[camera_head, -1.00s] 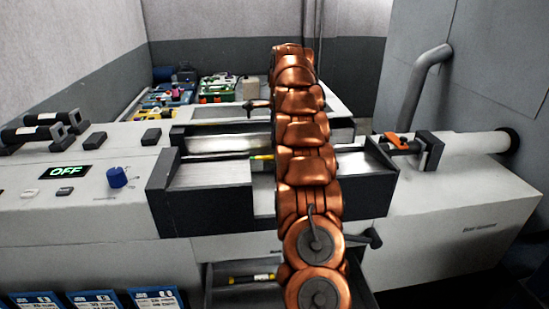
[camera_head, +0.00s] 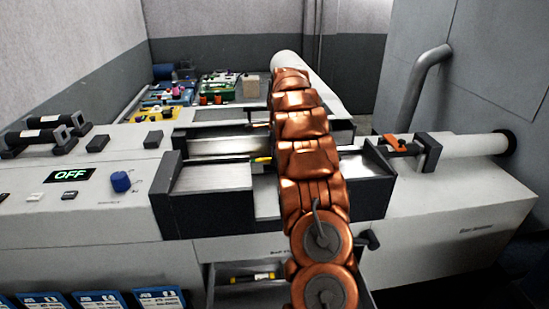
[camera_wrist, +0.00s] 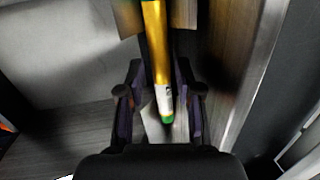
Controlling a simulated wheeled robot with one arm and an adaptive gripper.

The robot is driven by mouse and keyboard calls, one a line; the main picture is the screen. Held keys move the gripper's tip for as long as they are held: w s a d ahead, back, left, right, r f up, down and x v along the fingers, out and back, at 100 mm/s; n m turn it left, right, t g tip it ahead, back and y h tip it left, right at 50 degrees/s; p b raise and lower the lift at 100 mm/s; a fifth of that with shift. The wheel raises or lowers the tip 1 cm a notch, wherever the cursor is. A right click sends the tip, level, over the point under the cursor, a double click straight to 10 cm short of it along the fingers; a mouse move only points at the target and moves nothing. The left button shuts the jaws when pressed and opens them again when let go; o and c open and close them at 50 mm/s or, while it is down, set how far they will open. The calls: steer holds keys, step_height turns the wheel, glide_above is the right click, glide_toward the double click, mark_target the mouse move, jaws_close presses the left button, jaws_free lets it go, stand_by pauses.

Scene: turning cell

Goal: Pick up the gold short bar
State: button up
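In the wrist view a gold bar (camera_wrist: 158,45) with a white label and green ends lies lengthwise between the two fingers of my gripper (camera_wrist: 158,100). The fingers stand apart on either side of it, and I see a gap on the left side. The gripper is open and not closed on the bar. In the head view a small yellow-green bar end (camera_head: 261,160) shows in the machine's bed, just left of my arm, which hides the gripper and the rest of the bar.
Another yellow-and-black bar (camera_head: 252,278) lies in an open drawer (camera_head: 208,285) below. Dark rail blocks (camera_head: 205,212) and wooden-looking blocks (camera_wrist: 185,14) flank the bar closely. An orange-topped clamp (camera_head: 400,144) stands to the right. The control panel shows OFF (camera_head: 68,176).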

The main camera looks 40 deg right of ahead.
steer(key=shift+f, duration=0.2)
steer(key=shift+c, duration=0.3)
jaws_close()
